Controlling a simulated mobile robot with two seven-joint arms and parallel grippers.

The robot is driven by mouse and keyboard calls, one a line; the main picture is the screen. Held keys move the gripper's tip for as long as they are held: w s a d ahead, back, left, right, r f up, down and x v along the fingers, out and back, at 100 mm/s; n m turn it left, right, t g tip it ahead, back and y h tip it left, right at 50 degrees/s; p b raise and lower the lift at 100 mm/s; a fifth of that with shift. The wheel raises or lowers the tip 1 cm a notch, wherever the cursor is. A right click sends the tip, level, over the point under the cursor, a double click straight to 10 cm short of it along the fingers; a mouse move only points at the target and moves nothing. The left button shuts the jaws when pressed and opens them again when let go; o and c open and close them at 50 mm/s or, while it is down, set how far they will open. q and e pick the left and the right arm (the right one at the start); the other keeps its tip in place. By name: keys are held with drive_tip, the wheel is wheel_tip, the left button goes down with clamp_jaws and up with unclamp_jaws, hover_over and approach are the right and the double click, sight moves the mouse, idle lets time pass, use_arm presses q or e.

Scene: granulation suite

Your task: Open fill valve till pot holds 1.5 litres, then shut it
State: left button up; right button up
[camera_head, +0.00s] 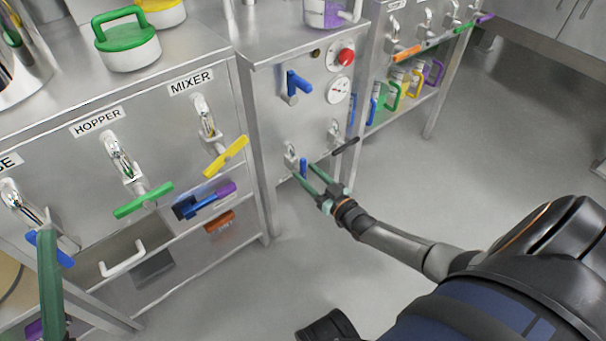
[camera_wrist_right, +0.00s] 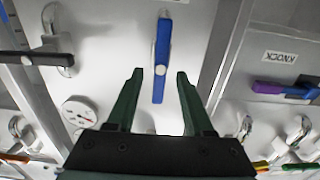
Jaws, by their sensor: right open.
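A steel panel (camera_head: 270,120) stands in the middle of the head view. Low on it is a tap with a blue lever (camera_head: 303,168), which also shows upright in the right wrist view (camera_wrist_right: 161,60). My right gripper (camera_head: 310,180) is open at this lever; in the wrist view the lever lies between and just beyond the fingertips, with gaps on both sides. A clear pot (camera_head: 318,14) with purple contents stands on top, cut off by the frame; its level is unreadable. My left gripper shows only as a green finger (camera_head: 50,285) near another blue lever. No label names the fill valve.
A black lever (camera_head: 345,146) is right of the blue one. The MIXER tap's yellow lever (camera_head: 226,157) is left. Open floor (camera_head: 450,180) lies right.

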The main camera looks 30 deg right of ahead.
drive_tip(key=shift+w+a+b, duration=0.1)
drive_tip(key=shift+w+b, duration=0.2)
drive_tip(key=shift+w, duration=0.95)
clamp_jaws()
